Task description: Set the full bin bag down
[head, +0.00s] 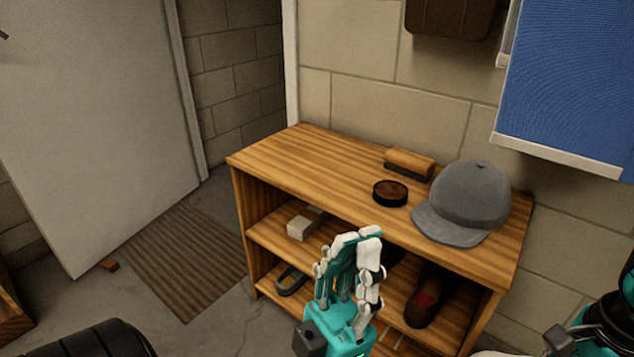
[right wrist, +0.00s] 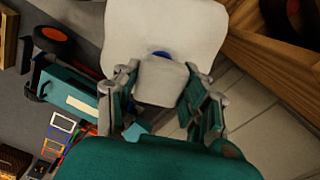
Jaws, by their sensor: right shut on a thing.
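The full bin bag (right wrist: 170,28) is off-white and bulges at the top of the right wrist view. A small blue spot (right wrist: 162,54) shows where its bunched neck meets the body. My right gripper (right wrist: 163,72) is shut on the neck, one finger on each side. The bag's far side is hidden, and I cannot tell whether it touches the floor. My left gripper (head: 358,245) is in front of the shelf unit in the head view, fingers up, with nothing visible in it. Its angle hides whether it is open or shut.
The wooden shelf unit (head: 290,155) carries a grey cap (head: 470,195), a brush (head: 409,163) and a round tin (head: 390,193); shoes are below. A ribbed mat (head: 185,260) lies by the white door (head: 95,120). Teal equipment (right wrist: 68,92) stands left of the bag in the wrist view.

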